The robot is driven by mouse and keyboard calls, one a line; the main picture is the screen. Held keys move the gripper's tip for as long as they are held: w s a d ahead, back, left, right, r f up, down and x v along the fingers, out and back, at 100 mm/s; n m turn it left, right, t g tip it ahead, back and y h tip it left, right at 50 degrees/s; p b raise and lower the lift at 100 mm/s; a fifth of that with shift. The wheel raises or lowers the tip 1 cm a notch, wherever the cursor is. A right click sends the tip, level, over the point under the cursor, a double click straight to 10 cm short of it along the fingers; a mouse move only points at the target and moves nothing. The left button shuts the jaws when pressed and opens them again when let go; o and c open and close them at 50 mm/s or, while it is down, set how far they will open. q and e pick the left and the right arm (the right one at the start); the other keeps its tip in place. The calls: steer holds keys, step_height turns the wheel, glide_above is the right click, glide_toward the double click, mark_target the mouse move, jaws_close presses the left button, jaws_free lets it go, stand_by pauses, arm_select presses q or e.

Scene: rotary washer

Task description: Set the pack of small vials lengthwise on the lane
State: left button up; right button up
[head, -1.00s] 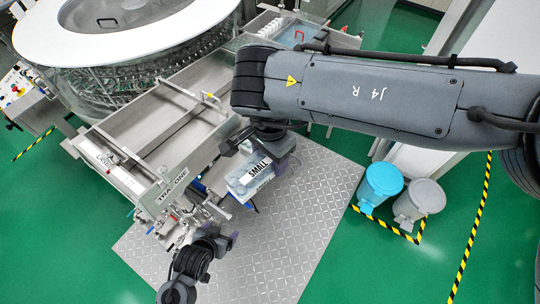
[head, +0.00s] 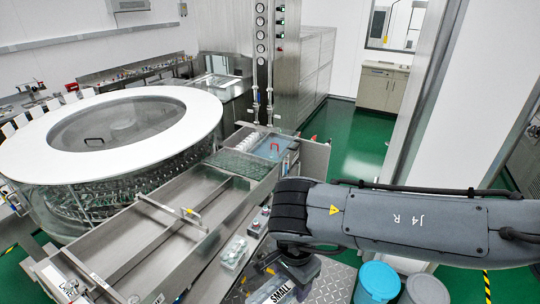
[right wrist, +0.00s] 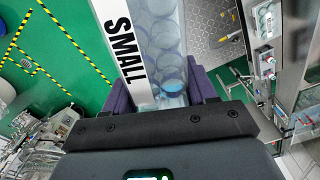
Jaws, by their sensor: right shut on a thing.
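The pack of small vials, a clear pack with a white strip reading SMALL, is at the bottom edge of the head view (head: 272,291), partly cut off. In the right wrist view the pack (right wrist: 162,40) fills the upper middle, with round vial ends showing through. My right gripper (head: 300,268) is shut on the pack, its purple fingers on both sides of it. The pack is held beside the washer's infeed, over the plate floor. The steel lane (head: 165,225) is a long trough with a divider, left of the gripper. My left gripper is out of view.
The round washer (head: 110,125) with a white rim stands at the left. A crossbar (head: 172,210) spans the lane. Blue (head: 377,281) and grey (head: 426,290) bins stand at right.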

steer(key=s+d+f, duration=0.2)
steer(key=d, duration=0.6)
steer(key=s+d+f, duration=0.3)
steer(key=d, duration=0.5)
steer(key=shift+s+d+f+m, duration=0.25)
steer(key=shift+s+m, duration=0.05)
